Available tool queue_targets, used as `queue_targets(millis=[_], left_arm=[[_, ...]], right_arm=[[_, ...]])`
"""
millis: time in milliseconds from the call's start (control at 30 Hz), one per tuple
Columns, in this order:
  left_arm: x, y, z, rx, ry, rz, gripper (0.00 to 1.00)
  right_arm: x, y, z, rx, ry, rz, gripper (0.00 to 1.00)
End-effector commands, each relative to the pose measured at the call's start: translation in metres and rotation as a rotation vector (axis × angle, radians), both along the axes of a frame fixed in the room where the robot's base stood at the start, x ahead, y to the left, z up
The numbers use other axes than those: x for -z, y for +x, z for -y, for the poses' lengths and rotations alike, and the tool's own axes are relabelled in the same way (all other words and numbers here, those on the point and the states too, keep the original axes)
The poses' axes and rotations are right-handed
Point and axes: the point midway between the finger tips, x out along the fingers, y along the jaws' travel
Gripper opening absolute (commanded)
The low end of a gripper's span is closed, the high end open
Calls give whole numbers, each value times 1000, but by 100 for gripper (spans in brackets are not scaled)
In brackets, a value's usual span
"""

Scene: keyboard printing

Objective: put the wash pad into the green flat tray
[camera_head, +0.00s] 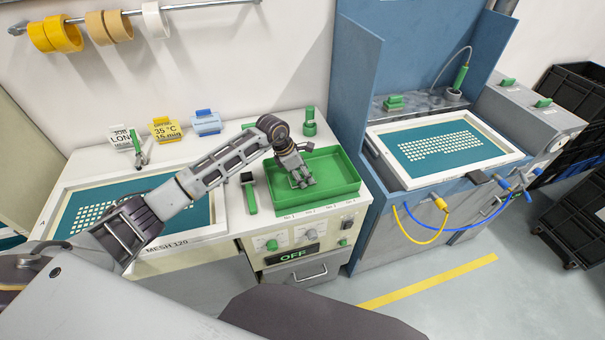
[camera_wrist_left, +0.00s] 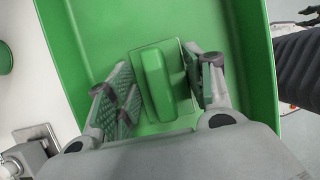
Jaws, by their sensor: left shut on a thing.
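My left gripper (camera_head: 301,178) reaches down into the green flat tray (camera_head: 345,181) on the bench's right part. The left wrist view shows the green wash pad (camera_wrist_left: 158,84), a flat plate with a raised block handle, between the fingers. The gripper (camera_wrist_left: 163,88) is shut on it. The pad is inside the outline of the tray (camera_wrist_left: 258,60), over its floor. I cannot tell whether it touches the floor. In the head view the gripper hides most of the pad. My right gripper is not in view.
A framed screen (camera_head: 78,208) lies left of the tray, partly under my left arm. A green-handled tool (camera_head: 249,195) lies near the tray's left edge. A blue station (camera_head: 400,215) with another screen stands to the right. The tray's right half is clear.

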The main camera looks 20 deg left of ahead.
Motion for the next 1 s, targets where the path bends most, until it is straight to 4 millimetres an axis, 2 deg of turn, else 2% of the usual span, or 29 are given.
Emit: queue_targets(millis=[67,100,267,767,1000], left_arm=[[3,0,0,0,0,0,10],[3,0,0,0,0,0,55],[2,0,0,0,0,0,74],[0,0,0,0,-1,-1,74],[-18,-4,-7,0,1,3,74]], right_arm=[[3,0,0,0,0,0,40],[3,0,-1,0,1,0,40],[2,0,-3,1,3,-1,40],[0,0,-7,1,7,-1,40],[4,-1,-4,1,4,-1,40]])
